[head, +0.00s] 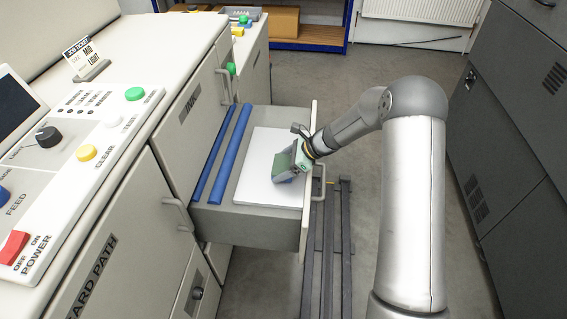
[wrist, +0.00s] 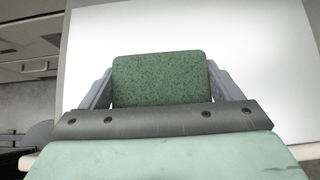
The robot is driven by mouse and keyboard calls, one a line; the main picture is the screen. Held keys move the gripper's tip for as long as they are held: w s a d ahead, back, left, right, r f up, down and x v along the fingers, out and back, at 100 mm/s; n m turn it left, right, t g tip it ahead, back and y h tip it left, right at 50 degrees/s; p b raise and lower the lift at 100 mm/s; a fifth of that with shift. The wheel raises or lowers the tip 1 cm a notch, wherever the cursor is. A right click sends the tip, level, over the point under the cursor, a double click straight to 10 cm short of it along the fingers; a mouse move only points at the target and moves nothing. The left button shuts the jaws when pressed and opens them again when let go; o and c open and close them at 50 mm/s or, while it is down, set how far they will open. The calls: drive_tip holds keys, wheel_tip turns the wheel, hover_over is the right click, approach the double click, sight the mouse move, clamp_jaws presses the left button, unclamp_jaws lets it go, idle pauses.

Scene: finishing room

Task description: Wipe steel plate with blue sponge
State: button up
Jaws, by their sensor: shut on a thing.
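A pale, flat rectangular plate (head: 265,150) lies in the pulled-out drawer; it fills much of the wrist view (wrist: 245,45) as a bright, nearly white sheet. My gripper (head: 286,171) is over the right part of the plate. In the wrist view its two grey fingers (wrist: 160,88) are shut on the sides of a sponge (wrist: 160,75). The sponge's face toward the wrist camera is green and speckled; I see no clear blue on it. Its far side is hidden, and I cannot tell whether it touches the plate.
Two blue bars (head: 229,150) lie along the drawer's left side. The drawer front (head: 307,210) with its handle stands at the plate's right. The machine's control panel (head: 95,150) is at the left. Dark rails (head: 333,250) run along the floor; a dark cabinet (head: 520,120) stands right.

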drive_tip(key=shift+w+r+p, duration=0.2)
drive_tip(key=shift+r+p, duration=1.9)
drive_tip(key=shift+r, duration=1.75)
